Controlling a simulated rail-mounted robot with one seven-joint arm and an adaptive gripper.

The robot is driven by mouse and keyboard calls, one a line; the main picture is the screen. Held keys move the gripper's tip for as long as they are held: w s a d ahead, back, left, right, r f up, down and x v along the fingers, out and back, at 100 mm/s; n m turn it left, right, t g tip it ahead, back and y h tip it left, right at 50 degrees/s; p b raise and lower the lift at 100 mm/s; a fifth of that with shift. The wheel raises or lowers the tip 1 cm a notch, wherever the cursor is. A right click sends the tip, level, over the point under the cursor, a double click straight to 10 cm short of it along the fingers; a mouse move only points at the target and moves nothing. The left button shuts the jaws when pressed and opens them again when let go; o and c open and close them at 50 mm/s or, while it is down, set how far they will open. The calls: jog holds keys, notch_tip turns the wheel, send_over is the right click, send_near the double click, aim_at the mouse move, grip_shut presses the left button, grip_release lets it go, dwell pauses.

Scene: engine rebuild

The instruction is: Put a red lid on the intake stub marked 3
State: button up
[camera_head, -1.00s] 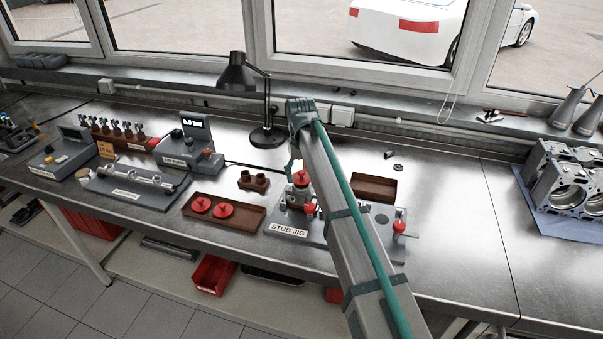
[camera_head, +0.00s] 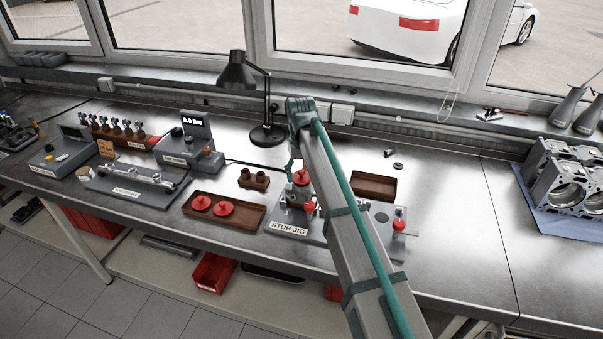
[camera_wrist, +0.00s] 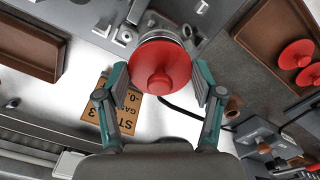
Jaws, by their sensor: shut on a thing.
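A round red lid (camera_wrist: 160,68) with a raised knob sits between the teal fingers of my gripper (camera_wrist: 155,84) in the wrist view, and the fingers are shut on it. In the head view the red lid (camera_head: 301,177) is over a metal stub on the grey stub jig (camera_head: 273,226). Whether it is fully seated cannot be told. My arm covers part of the jig and most of the gripper there. Two more red lids (camera_head: 225,209) lie in a brown tray (camera_head: 246,222) left of the jig.
An empty brown tray (camera_head: 373,187) stands behind the jig. A black lamp (camera_head: 267,135) and a small brown block with two cups (camera_head: 253,180) are behind. A tan printed card (camera_wrist: 140,120) shows below the lid.

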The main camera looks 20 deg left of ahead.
jog(key=shift+f, duration=0.75)
dwell(1.8)
jog(key=o, duration=0.9)
jog(key=shift+o, duration=0.2)
jog(key=shift+r+p, duration=2.25)
jog(key=shift+r, duration=1.55)
jog(key=shift+s+d, duration=0.1)
